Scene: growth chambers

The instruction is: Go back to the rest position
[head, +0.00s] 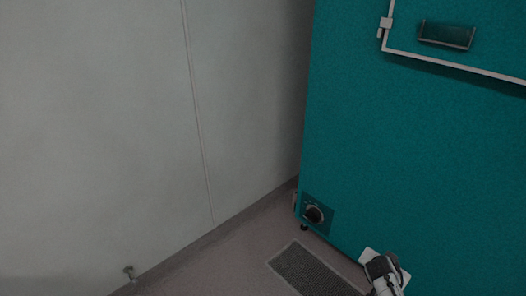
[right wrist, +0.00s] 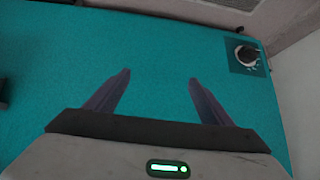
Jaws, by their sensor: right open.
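My right gripper shows in the right wrist view (right wrist: 160,82), with its two dark fingers spread apart and nothing between them. Behind the fingers is the teal front of a growth chamber (right wrist: 155,45). In the head view, part of my right arm or gripper (head: 384,270) shows at the bottom, in front of the lower part of the teal chamber (head: 420,150); its fingers are hard to make out there. My left gripper is in neither view.
A pale wall (head: 100,130) stands at left. A floor grate (head: 310,270) lies before the chamber.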

